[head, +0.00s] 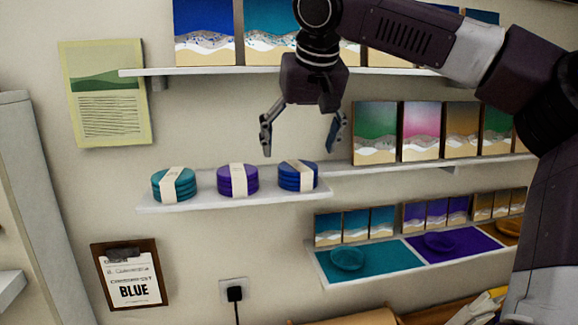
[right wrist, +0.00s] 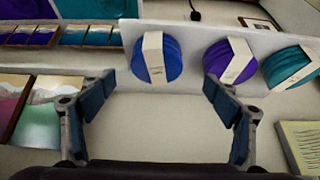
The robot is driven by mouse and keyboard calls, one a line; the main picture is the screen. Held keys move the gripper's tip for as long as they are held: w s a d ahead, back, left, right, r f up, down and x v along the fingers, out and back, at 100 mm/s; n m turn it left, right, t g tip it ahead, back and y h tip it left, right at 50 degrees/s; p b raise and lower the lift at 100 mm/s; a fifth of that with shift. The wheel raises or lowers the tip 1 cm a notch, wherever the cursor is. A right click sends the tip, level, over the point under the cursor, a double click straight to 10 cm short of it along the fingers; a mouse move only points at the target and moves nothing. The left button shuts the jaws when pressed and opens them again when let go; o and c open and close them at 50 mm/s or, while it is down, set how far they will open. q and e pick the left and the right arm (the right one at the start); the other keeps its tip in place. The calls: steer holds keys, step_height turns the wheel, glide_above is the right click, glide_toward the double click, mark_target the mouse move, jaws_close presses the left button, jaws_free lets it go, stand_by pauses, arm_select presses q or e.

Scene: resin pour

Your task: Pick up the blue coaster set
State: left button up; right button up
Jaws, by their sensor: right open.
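The blue coaster set (head: 297,177) is a round dark blue stack with a pale paper band, at the right end of a small white shelf (head: 210,199). A purple set (head: 238,180) stands in the middle and a teal set (head: 174,184) at the left end. My right gripper (head: 305,150) is open and empty, above and in front of the blue set. In the right wrist view the blue set (right wrist: 157,57) lies beyond the fingers, nearer the left finger, and the purple set (right wrist: 230,62) lies nearer the right finger. My left gripper is out of view.
Seascape panels stand on an upper shelf (head: 190,71) and on a shelf at right. A lower shelf holds small panels and coloured mats with dishes (head: 347,258). A clipboard (head: 129,276) reading BLUE hangs at lower left. A plug (head: 235,293) sits in a wall socket.

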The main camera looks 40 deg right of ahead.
mark_target(298, 166)
steer(key=shift+w+d+f, duration=0.1)
steer(key=shift+w, duration=0.1)
steer(key=shift+f+p, duration=0.6)
steer(key=shift+f, duration=0.15)
steer(key=p+x, duration=0.1)
steer(key=x, duration=0.1)
steer(key=p+x, duration=0.1)
steer(key=x, duration=0.2)
steer(key=shift+w+d+r, duration=0.15)
steer(key=shift+d+r, duration=0.05)
steer(key=shift+d, duration=0.2)
steer(key=shift+w+d+f, duration=0.1)
steer(key=shift+w+f, duration=0.05)
steer(key=shift+f, duration=0.1)
steer(key=shift+r, duration=0.1)
steer(key=c, duration=1.4)
arm_select(q)
steer(key=r, duration=0.3)
steer(key=shift+s+a+r, duration=0.1)
steer(key=shift+s+a, duration=0.05)
steer(key=shift+s, duration=0.25)
arm_select(e)
steer(key=shift+c, duration=0.3)
